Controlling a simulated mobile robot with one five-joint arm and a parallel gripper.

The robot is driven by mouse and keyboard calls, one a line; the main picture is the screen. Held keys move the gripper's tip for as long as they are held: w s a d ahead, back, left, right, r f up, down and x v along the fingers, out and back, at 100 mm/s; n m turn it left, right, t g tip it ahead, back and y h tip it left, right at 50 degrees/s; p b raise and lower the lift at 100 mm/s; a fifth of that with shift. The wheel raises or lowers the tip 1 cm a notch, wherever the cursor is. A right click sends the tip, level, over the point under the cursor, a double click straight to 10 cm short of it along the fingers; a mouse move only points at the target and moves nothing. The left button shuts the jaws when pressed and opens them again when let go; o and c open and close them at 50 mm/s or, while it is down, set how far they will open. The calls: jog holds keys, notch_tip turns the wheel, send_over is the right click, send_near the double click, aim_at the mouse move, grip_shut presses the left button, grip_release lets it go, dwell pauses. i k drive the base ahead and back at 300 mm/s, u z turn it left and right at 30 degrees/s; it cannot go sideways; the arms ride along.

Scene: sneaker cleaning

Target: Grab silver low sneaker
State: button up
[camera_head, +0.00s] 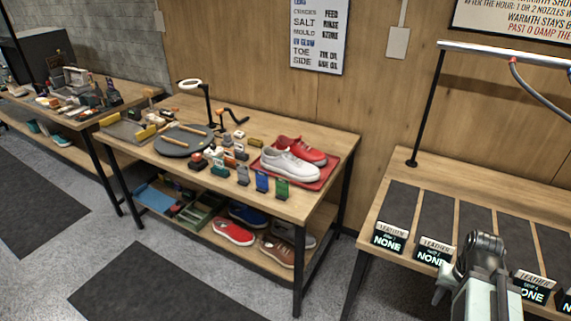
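On the lower shelf, another pale grey shoe (303,239) is partly hidden by the table frame. My arm shows at the bottom right, in front of the right-hand table and well away from the sneakers.
The middle table (325,200) also carries a round dark plate (183,139), a lamp and several small bottles and blocks. Colored cards stand in front of the tray. The lower shelf holds red, blue and brown shoes. The right table (440,180) has dark mats and a rail. Floor before the tables is clear.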

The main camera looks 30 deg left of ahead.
aim_at(283, 162)
jog(key=u, duration=1.25)
jog(key=i, duration=0.7)
jog(key=u, duration=0.65)
jog(key=i, duration=0.9)
jog(key=u, duration=0.55)
